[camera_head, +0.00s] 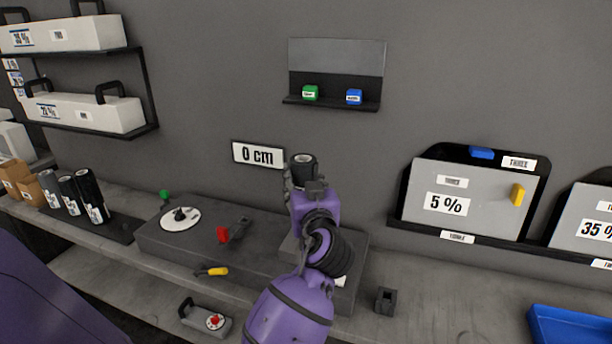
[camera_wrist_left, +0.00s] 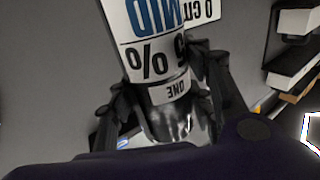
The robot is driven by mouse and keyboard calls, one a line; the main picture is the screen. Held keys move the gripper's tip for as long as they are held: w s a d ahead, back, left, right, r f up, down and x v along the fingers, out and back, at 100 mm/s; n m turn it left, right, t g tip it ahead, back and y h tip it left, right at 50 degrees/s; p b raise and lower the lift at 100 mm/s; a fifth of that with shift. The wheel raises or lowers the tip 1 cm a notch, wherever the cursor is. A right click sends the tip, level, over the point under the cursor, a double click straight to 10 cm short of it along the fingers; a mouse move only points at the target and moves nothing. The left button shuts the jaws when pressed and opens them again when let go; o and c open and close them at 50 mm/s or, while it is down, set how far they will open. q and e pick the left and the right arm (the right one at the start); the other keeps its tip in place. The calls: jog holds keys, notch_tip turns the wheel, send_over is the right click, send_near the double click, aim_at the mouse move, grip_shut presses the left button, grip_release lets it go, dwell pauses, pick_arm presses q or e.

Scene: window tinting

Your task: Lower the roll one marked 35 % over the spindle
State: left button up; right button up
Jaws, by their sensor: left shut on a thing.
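My left gripper (camera_head: 305,185) is shut on a dark film roll (camera_head: 303,160), held upright above the right part of the grey bench unit (camera_head: 270,264). The roll's open top core shows above the fingers. In the left wrist view the roll (camera_wrist_left: 168,120) sits between both fingers, with upside-down labels reading "MID", "ONE" and a percentage whose digits are partly cut off. I cannot make out the spindle; the gripper and arm hide the area below the roll. My right gripper is not in view.
A "0 cm" sign (camera_head: 258,154) is on the wall behind the roll. Several rolls (camera_head: 88,196) stand at left. A small dark block (camera_head: 386,300) and blue tray (camera_head: 570,327) lie right.

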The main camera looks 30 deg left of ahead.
pick_arm(q)
notch_tip(320, 180, down, 2)
jog(key=shift+f+b, duration=0.1)
jog(key=shift+b, duration=0.35)
jog(key=shift+f+b, duration=0.65)
jog(key=shift+f, duration=0.5)
jog(key=shift+f+b, duration=0.7)
jog(key=shift+f, duration=0.45)
jog(key=shift+f+b, duration=0.6)
jog(key=shift+f, duration=0.5)
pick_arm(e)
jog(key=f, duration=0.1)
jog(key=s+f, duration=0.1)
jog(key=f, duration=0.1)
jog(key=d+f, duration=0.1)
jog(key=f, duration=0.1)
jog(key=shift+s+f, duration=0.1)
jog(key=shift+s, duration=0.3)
pick_arm(q)
jog(key=shift+f+b, duration=0.25)
jog(key=shift+b, duration=0.05)
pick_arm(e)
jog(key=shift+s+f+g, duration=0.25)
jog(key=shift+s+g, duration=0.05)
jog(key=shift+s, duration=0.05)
pick_arm(q)
jog(key=o, duration=1.5)
